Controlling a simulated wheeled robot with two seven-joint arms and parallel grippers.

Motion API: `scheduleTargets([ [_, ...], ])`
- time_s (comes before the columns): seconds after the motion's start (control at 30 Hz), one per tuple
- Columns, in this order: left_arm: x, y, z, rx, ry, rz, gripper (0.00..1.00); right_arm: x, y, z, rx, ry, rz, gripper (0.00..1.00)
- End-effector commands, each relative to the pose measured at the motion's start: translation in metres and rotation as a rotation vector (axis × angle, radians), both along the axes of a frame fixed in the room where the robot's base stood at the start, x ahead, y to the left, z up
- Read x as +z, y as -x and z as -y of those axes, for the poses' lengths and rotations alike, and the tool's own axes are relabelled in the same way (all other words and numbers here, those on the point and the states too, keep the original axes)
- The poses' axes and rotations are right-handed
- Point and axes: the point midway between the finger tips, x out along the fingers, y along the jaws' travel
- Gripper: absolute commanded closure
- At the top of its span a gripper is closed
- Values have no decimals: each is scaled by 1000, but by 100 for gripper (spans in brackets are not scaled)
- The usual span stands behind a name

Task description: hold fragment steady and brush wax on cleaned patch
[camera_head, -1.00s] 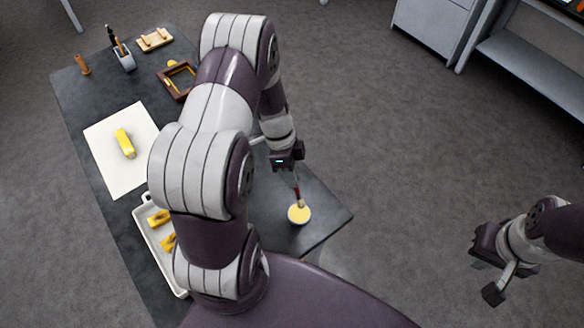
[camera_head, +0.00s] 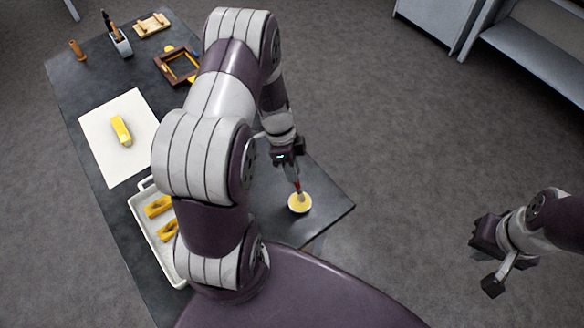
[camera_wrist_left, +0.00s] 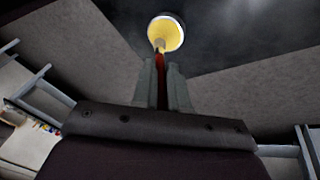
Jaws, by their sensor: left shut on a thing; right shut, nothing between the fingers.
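My left gripper (camera_head: 291,160) is shut on a brush with a red handle (camera_head: 297,184). The brush also shows between the fingers in the left wrist view (camera_wrist_left: 160,66). Its bristle end is at a small white dish of yellow wax (camera_head: 299,203), also seen in the left wrist view (camera_wrist_left: 165,33). I cannot tell how deep the tip sits. A yellow gilt fragment (camera_head: 122,130) lies on a white sheet (camera_head: 103,160), away from both grippers. My right gripper (camera_head: 484,266) is shut and empty, off the table at the right.
A white tray (camera_head: 152,238) with yellow pieces (camera_head: 158,206) is partly behind my left arm. A brown frame (camera_head: 171,75), a holder with tools (camera_head: 121,43), a wooden piece (camera_head: 79,50) and a wooden rest (camera_head: 152,24) stand at the back of the dark table (camera_head: 72,100).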

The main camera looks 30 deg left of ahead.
Motion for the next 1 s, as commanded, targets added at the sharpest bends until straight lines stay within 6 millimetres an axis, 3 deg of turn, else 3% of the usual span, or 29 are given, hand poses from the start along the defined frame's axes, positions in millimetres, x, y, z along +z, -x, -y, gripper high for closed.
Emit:
scheduleTargets([
  [1.0,-12,0,0,0,0,0,100,-12,0,0,0,0,0,100],
])
